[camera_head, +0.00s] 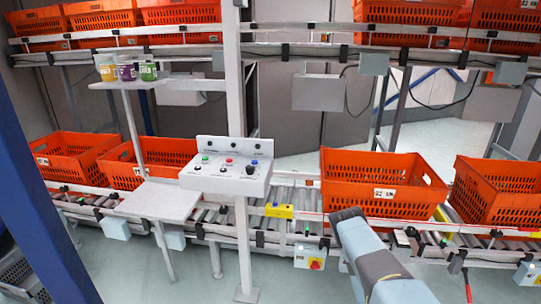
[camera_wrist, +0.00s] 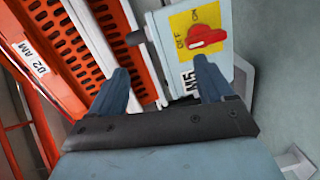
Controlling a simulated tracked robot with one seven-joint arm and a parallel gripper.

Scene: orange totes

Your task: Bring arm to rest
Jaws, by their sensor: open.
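My gripper (camera_wrist: 162,66) shows in the wrist view with its two blue fingers spread apart and nothing between them. Beyond the fingertips is a grey switch box (camera_wrist: 174,50) with a yellow plate and a red rotary knob (camera_wrist: 206,37), labelled OFF and ON. I cannot tell how far the fingertips are from it. In the head view my blue-and-grey arm rises from the bottom edge, right of centre, in front of the lower conveyor. My gripper's fingers cannot be made out there.
Orange totes (camera_head: 372,206) stand on the lower roller conveyor (camera_head: 200,212), with more on the upper rack. A white button panel (camera_head: 226,181) stands on a post at centre. Several cans (camera_head: 126,72) sit on a small shelf (camera_head: 150,82). Pale floor (camera_head: 205,285) is clear in front.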

